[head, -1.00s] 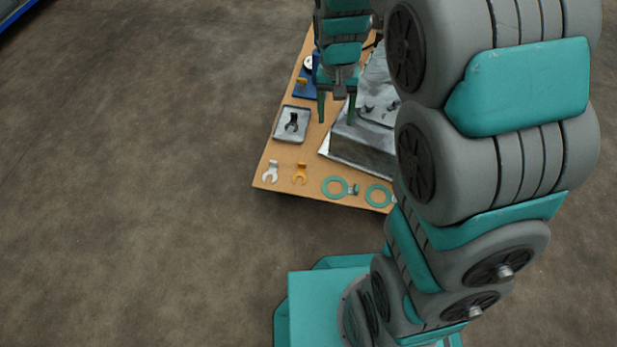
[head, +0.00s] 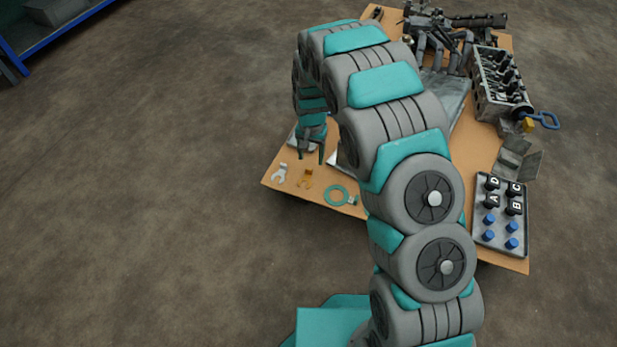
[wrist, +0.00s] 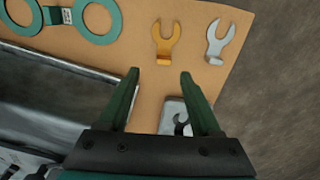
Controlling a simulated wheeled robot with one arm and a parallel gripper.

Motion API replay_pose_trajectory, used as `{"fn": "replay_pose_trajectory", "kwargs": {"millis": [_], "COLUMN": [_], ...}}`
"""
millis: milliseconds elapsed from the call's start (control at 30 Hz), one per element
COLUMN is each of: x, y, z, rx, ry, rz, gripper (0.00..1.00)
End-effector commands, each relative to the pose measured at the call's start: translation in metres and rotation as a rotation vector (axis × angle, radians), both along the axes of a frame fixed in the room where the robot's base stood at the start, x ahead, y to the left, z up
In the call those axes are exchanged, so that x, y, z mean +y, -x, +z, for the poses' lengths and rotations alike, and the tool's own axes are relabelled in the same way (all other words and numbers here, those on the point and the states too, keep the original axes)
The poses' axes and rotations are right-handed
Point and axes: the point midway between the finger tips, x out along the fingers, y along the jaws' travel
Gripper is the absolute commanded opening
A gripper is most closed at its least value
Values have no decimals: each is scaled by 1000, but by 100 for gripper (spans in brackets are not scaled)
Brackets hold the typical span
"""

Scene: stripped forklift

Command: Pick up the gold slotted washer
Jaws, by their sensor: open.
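The gold slotted washer (head: 306,179) lies flat near the front left edge of the wooden table. In the wrist view the gold slotted washer (wrist: 166,43) lies beyond my fingertips, its slot facing away from them. My gripper (head: 311,158) is open and empty, above the table and a little behind the washer. In the wrist view my gripper (wrist: 159,75) has its two fingers spread apart, with bare wood and part of a small tray between them. Nothing covers the washer.
A silver slotted washer (wrist: 219,42) lies just beside the gold one. Teal rings (head: 337,195) lie to its right. A small metal tray (wrist: 174,108) holding a dark part is near my fingers.

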Motion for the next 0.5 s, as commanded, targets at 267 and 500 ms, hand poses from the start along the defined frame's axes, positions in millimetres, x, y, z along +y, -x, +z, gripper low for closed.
{"fn": "replay_pose_trajectory", "kwargs": {"millis": [267,500], "x": [3,7], "y": [1,3], "z": [-25,-58], "rx": [1,3], "ry": [1,1], "rz": [1,1], "gripper": [65,65]}}
